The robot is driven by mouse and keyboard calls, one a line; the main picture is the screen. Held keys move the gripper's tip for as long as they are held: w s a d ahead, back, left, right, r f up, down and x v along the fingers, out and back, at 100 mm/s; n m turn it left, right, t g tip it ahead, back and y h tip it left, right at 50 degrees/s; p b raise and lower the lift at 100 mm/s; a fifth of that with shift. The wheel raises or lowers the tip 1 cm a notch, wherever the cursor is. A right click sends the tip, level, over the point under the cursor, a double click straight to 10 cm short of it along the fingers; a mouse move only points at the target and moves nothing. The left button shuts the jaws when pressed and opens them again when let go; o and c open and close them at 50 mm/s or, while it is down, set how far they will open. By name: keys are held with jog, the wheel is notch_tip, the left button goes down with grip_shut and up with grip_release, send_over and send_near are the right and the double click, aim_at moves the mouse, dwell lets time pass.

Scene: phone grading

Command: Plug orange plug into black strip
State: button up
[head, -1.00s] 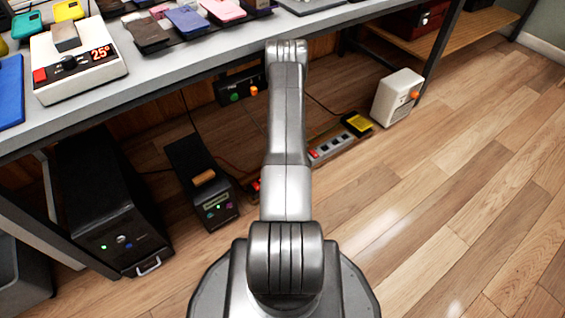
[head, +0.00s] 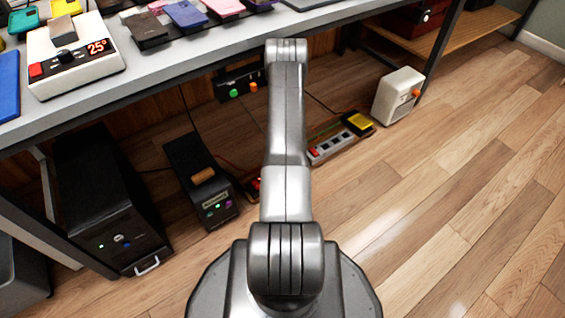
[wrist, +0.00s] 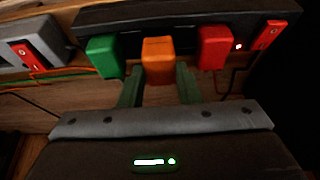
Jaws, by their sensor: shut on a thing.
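In the wrist view the orange plug (wrist: 158,55) is between the two fingers of my gripper (wrist: 158,78), which is shut on it. The plug is at the front of the black strip (wrist: 185,18), between a green plug (wrist: 104,57) and a red plug (wrist: 213,48). It lines up with both neighbours. I cannot tell how deeply it sits, as the contact faces are hidden. In the head view my arm hides the gripper and the plug.
A grey strip (wrist: 40,47) with a red switch is left of the black strip, with orange and green cables nearby. In the head view a black tower (head: 105,215), a black box (head: 190,165) and a white box (head: 398,93) stand on the floor. The desk edge is overhead.

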jog(key=shift+f+b, duration=0.95)
jog(key=shift+b, duration=0.4)
dwell(0.4)
jog(key=o, duration=1.2)
jog(key=shift+r, duration=0.1)
jog(key=p+v, duration=0.3)
jog(key=v, duration=1)
jog(key=shift+s+r, duration=0.1)
jog(key=shift+r, duration=0.25)
jog(key=shift+f, duration=0.1)
jog(key=b+x, duration=0.3)
jog(key=x, duration=1)
jog(key=shift+f, duration=0.4)
jog(key=shift+r, duration=0.2)
